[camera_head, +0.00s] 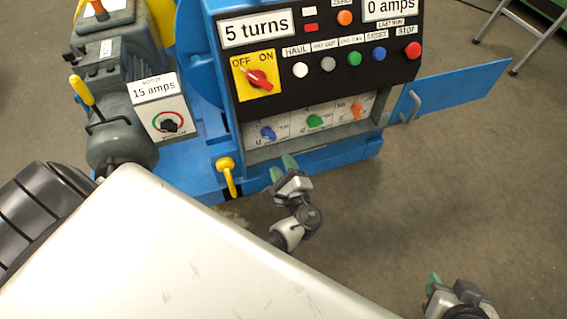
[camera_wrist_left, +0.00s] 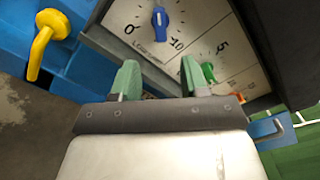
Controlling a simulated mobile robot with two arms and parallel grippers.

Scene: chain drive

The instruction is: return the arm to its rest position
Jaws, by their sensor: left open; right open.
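My left gripper (camera_head: 283,168) is open and empty, with green fingertips, just below the lower dial panel of the blue machine. In the left wrist view its two fingers (camera_wrist_left: 158,78) stand apart with nothing between them, below the blue knob (camera_wrist_left: 159,18) and the green knob (camera_wrist_left: 207,72). My right gripper (camera_head: 434,280) is at the bottom right over the floor, partly cut off by the frame; nothing shows in it.
The blue machine (camera_head: 200,187) has a control panel with buttons and a red OFF/ON switch (camera_head: 259,79). A yellow lever (camera_head: 229,176) juts out left of my left gripper. A blue door (camera_head: 455,90) stands open at right. The floor (camera_head: 440,190) is clear right of the gripper.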

